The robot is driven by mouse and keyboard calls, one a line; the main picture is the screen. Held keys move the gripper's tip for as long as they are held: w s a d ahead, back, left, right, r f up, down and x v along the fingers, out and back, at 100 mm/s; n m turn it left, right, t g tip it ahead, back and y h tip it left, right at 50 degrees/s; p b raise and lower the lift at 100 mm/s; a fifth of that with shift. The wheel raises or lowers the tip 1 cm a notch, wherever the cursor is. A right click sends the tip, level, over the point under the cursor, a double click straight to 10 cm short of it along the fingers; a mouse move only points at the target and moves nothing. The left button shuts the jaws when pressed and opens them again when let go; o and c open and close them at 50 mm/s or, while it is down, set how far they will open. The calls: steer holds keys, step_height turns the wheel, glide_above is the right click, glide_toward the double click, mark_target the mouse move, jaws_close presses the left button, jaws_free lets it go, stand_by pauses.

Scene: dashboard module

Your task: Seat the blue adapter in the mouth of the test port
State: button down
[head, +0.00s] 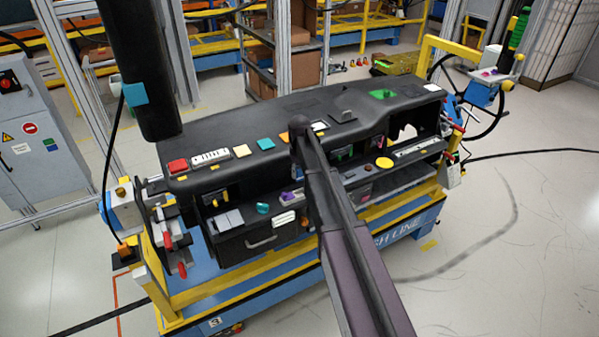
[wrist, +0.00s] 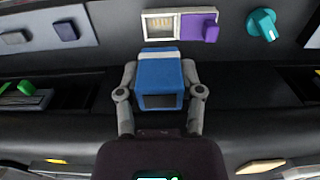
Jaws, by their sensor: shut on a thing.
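In the wrist view my gripper (wrist: 160,85) is shut on the blue adapter (wrist: 160,70), one finger on each side of it. The adapter is a blue block with a dark opening on its near face. Just beyond its far edge is the test port (wrist: 147,26), a pale-framed recess with gold contacts inside. A purple sliding cover (wrist: 204,27) stands to the right of the mouth, which is uncovered.
A teal knob (wrist: 262,24) is right of the port. Grey switches (wrist: 66,31) are to its left. Green-topped parts (wrist: 26,88) sit on the left. The black dashboard (head: 240,112) carries several coloured parts on top and stands on a blue and yellow cart (head: 250,300).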

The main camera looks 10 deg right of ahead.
steer(key=shift+f, duration=0.1)
steer(key=shift+f+b, duration=2.8)
steer(key=shift+b, duration=0.1)
steer(key=shift+f+b, duration=1.2)
steer(key=shift+b, duration=0.05)
steer(key=shift+r, duration=0.2)
steer(key=shift+r+p, duration=0.75)
steer(key=shift+p, duration=0.2)
steer(key=shift+f+b, duration=0.85)
stand_by(1.4)
steer(key=shift+c, duration=0.8)
jaws_free()
